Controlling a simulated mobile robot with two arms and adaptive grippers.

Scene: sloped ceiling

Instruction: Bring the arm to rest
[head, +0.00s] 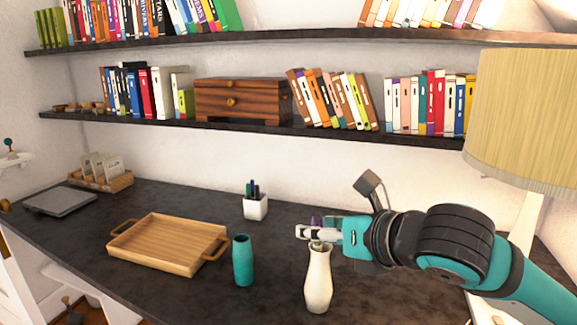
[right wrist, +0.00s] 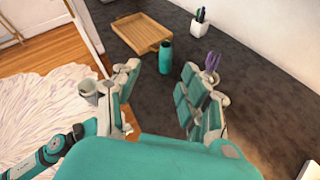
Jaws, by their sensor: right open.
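My right gripper (head: 304,232) reaches in from the right in the head view, just above the mouth of a cream vase (head: 318,282). The vase stands upright on the dark desk. In the right wrist view the fingers of this gripper (right wrist: 160,78) are spread, with nothing seen between them. A purple item (right wrist: 212,62) shows just beyond the right-hand finger; in the head view it is mostly hidden behind the gripper. I cannot tell whether it touches the finger. My left gripper is not seen in the head view.
A teal bottle (head: 243,260) stands left of the vase, beside a wooden tray (head: 168,243). A white pen cup (head: 256,208) is behind. A lamp (head: 522,120) stands at right near my arm. A shelf (head: 250,126) with books and a wooden box runs above the desk (head: 200,200).

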